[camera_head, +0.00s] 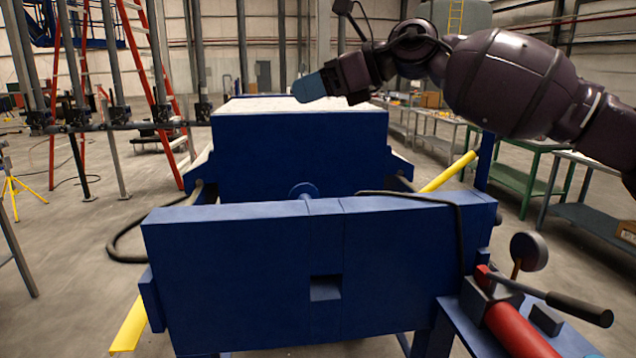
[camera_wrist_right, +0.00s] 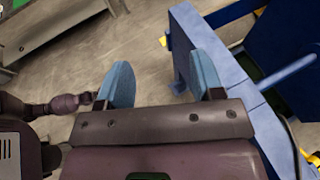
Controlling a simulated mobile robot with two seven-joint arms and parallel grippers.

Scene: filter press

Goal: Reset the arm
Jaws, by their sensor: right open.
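My right arm comes in from the right in the head view, raised and bent across the upper part of the picture. My right gripper (camera_head: 310,87) is above the back block of the press, pointing left, with blue fingers. In the right wrist view the gripper (camera_wrist_right: 160,80) shows two blue fingers apart with nothing between them. The blue filter press (camera_head: 300,160) stands in front of me, with a wide front plate (camera_head: 230,265) that has a square hole. My left gripper is not seen in either view.
A red hand pump (camera_head: 515,332) with a black-gripped lever (camera_head: 580,308) and a round gauge (camera_head: 528,250) sits at the lower right. A black hose (camera_head: 125,250) loops at the press's left. Green-framed workbenches (camera_head: 515,180) stand at right. Open floor lies left.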

